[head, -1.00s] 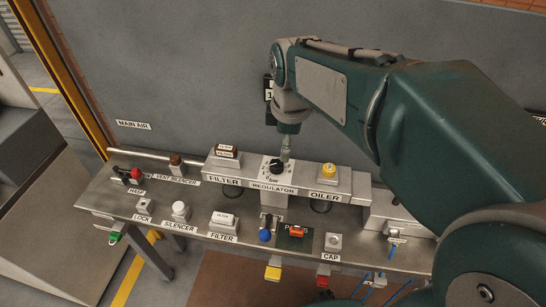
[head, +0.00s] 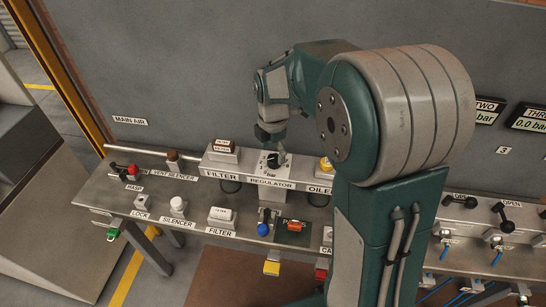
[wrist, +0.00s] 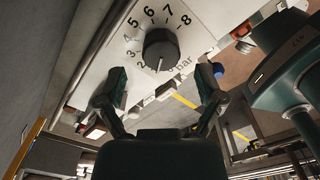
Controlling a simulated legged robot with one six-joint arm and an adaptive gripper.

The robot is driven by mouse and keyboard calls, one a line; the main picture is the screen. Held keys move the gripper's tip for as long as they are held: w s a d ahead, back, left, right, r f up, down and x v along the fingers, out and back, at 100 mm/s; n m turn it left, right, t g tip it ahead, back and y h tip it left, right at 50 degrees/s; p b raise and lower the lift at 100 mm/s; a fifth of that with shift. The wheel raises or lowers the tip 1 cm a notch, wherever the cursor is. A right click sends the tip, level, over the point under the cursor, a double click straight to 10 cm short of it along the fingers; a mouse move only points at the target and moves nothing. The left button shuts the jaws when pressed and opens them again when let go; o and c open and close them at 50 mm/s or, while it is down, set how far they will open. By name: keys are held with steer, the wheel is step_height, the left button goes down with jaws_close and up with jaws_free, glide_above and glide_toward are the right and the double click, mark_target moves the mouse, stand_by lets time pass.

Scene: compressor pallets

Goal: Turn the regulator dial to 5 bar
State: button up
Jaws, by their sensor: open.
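The regulator dial is a round black knob (wrist: 160,48) on a white plate (wrist: 105,52) with printed figures from 2 to 8 and "bar". In the wrist view its white mark points down the picture, past the 2 and well away from the 5. In the head view the dial (head: 273,160) sits on the raised grey block above the REGULATOR label. My gripper (wrist: 160,84) is open and empty, its two fingers apart on either side below the knob in the picture, not visibly touching it. In the head view my gripper (head: 270,136) is just above the dial.
In front are a blue knob (head: 263,229) and an orange part (head: 295,225). A grey wall (head: 190,70) rises behind the bench.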

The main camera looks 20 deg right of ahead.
mark_target(274, 161)
steer(key=shift+f, duration=1.4)
steer(key=c, duration=1.2)
steer(key=shift+o, duration=0.3)
